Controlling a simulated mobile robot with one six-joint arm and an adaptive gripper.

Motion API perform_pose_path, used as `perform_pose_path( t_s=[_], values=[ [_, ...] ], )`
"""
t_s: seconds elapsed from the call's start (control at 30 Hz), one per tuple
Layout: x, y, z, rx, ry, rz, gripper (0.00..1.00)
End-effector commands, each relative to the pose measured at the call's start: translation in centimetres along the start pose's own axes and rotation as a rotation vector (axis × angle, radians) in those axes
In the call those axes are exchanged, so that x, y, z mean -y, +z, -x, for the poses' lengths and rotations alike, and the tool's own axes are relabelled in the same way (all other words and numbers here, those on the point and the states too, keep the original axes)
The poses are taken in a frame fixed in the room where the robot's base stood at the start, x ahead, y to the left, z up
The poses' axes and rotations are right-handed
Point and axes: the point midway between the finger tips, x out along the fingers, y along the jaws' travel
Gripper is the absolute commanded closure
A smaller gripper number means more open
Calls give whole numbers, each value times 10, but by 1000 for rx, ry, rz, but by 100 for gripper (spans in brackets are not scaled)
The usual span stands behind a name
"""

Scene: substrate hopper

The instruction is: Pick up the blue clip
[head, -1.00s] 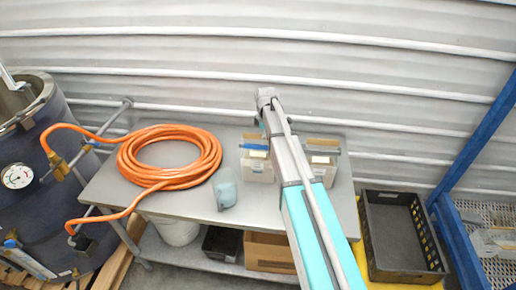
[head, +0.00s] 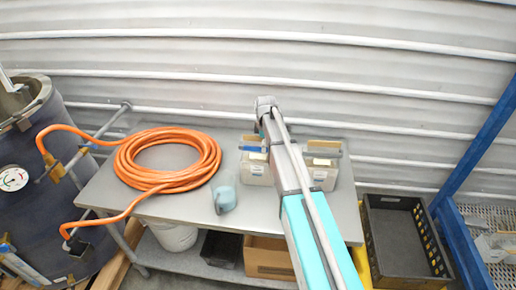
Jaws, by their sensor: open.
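A small blue piece (head: 250,148), which may be the blue clip, shows at the top of the left clear bin (head: 257,171) on the grey table. It is too small to make out its shape. My arm reaches from the lower right over the table, and its wrist end (head: 265,103) is above and behind the bins. My gripper's fingers are hidden behind the arm, so their distance from the blue piece does not show.
A second clear bin (head: 324,178) stands just right of my arm. A coiled orange hose (head: 130,177) lies on the table (head: 185,207) at left, with a blue-grey jug (head: 224,196) between. A black crate (head: 405,240) and blue frame (head: 480,150) stand at right.

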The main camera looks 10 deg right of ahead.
Motion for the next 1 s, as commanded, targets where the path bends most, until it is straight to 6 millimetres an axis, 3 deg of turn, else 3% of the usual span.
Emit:
perform_pose_path(
  t_s=[0.13,0.6,1.0],
  values=[
    [0,0,0,0,0,0,12],
    [0,0,0,0,0,1,97],
    [0,-1,3,0,0,1,97]
  ],
)
